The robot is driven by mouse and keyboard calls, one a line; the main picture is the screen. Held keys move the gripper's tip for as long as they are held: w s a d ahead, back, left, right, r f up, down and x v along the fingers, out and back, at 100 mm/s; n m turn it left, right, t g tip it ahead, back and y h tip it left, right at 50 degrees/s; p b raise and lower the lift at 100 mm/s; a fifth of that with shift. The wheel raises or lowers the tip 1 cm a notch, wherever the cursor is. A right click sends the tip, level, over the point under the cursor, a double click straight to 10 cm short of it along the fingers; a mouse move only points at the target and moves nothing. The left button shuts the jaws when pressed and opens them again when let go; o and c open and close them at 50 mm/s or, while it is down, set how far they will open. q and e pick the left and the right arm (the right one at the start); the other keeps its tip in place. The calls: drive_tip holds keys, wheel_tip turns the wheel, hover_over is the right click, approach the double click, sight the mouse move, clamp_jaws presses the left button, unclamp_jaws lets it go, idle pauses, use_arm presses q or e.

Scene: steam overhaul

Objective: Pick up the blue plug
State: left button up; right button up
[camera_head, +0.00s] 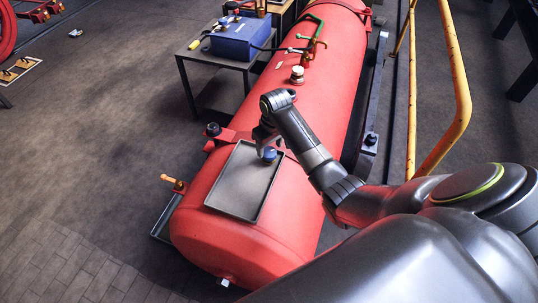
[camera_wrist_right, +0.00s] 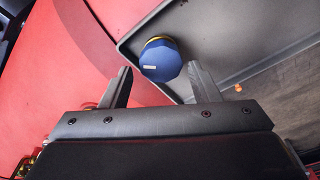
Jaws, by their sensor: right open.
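The blue plug (camera_head: 269,154) sits in a shallow grey tray (camera_head: 240,190) on top of the red boiler (camera_head: 290,205), near the tray's far right corner. In the right wrist view the plug (camera_wrist_right: 160,60) is a faceted blue piece with a yellow edge and a small pale label. My right gripper (camera_head: 263,145) is above the tray beside the plug. In the wrist view its two fingers (camera_wrist_right: 159,85) are spread, with the plug just beyond the tips and between them. Nothing is held. My left gripper is not in view.
A dark table (camera_head: 217,60) with a blue box (camera_head: 241,38) stands behind the boiler to the left. A capped white fitting (camera_head: 297,74) and pipework rise from the boiler top. A yellow railing (camera_head: 456,90) runs along the right. The floor at left is mostly clear.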

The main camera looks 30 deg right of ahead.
sight(269, 151)
drive_tip(key=f, duration=0.4)
drive_tip(key=shift+w, duration=0.2)
drive_tip(key=shift+c, duration=0.4)
drive_tip(key=shift+r, duration=0.15)
drive_tip(key=c, duration=0.9)
